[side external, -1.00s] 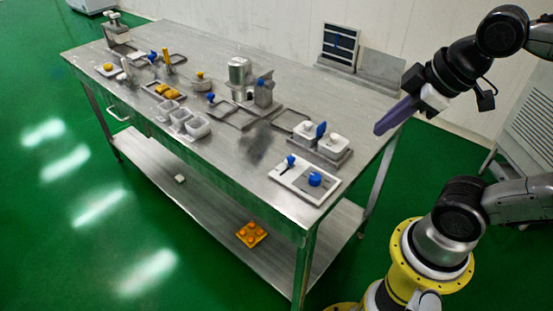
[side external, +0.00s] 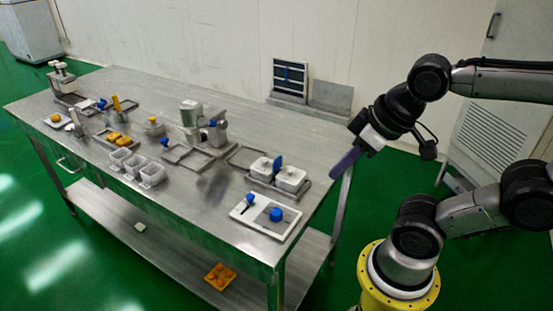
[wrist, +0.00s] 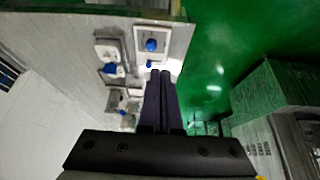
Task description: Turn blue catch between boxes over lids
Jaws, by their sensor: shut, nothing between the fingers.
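The blue catch (side external: 277,164) stands up between two white lidded boxes, the left box (side external: 260,168) and the right box (side external: 291,178). The boxes sit in a grey tray (side external: 268,188) near the right end of the steel table. In the wrist view the catch (wrist: 112,69) shows left of my fingers, close to a white box (wrist: 106,48). My gripper (side external: 334,172) is shut and empty, with long dark purple fingers pointing down and left. It is above and right of the boxes, apart from them. The fingertips also show in the wrist view (wrist: 160,73).
A white panel (side external: 265,232) with a blue knob (side external: 276,214) and a smaller blue lever (side external: 250,198) lies in front of the boxes. Open grey frames (side external: 187,158) and a metal machine (side external: 190,118) stand to the left. A dark screen (side external: 290,75) stands behind.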

